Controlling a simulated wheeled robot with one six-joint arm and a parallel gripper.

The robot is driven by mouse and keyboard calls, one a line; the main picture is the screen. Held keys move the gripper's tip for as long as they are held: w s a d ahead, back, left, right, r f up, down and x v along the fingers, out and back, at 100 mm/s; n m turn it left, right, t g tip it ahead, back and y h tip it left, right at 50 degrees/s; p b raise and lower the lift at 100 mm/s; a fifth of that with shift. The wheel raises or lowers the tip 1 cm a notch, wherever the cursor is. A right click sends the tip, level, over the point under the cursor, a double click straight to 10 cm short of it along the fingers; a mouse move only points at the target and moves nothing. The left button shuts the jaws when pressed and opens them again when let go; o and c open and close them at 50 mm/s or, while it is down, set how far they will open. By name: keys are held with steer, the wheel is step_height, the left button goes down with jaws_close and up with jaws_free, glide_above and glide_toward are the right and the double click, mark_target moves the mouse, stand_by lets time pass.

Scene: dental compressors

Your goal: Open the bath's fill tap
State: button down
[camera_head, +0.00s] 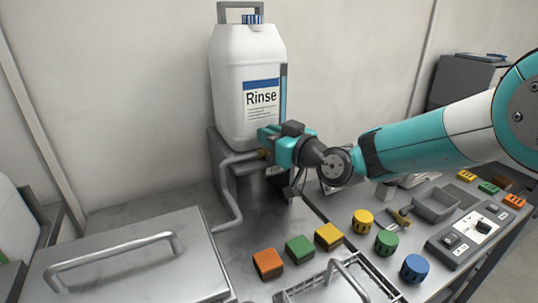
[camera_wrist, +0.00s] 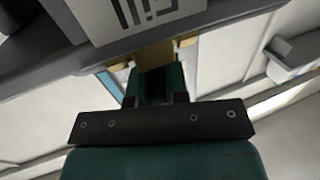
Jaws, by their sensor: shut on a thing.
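The fill tap's brass-coloured handle (camera_wrist: 155,54) shows in the wrist view, just below an upside-down "Fill" label (camera_wrist: 150,14). In the head view a small brass part (camera_head: 263,153) shows at my gripper's tip, beside the grey pipe (camera_head: 230,190) under the white Rinse container (camera_head: 240,75). My gripper (camera_wrist: 154,72), teal with dark fingers, is shut on the tap handle. In the head view my gripper (camera_head: 268,144) hides most of the tap, so how far it is turned cannot be told. A metal bath with a closed, handled lid (camera_head: 150,262) stands at the front left.
Orange, green and yellow blocks (camera_head: 299,249) and several round coloured pieces (camera_head: 386,243) lie on the bench to the right. A wire basket (camera_head: 300,291) is at the front. A grey tray (camera_head: 436,206) and a control box (camera_head: 465,240) stand farther right.

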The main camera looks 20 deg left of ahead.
steer(key=shift+w+f+n+g+y+b, duration=0.15)
steer(key=shift+f+n+g+y+b, duration=0.15)
steer(key=shift+f+n+g+b, duration=0.55)
steer(key=g+b, duration=0.1)
steer(key=r+n+g+b, duration=0.1)
steer(key=shift+g+y+b, duration=0.3)
steer(key=shift+g+b, duration=0.05)
steer(key=n+g, duration=0.2)
steer(key=g, duration=0.1)
steer(key=shift+r, duration=0.35)
steer(key=shift+n+g+p, duration=0.7)
steer(key=shift+n+g, duration=0.05)
steer(key=shift+g, duration=0.35)
steer(key=shift+s+n+g+p, duration=0.2)
steer(key=shift+n+g+p, duration=0.3)
steer(key=shift+g, duration=0.2)
steer(key=c, duration=1.1)
jaws_free()
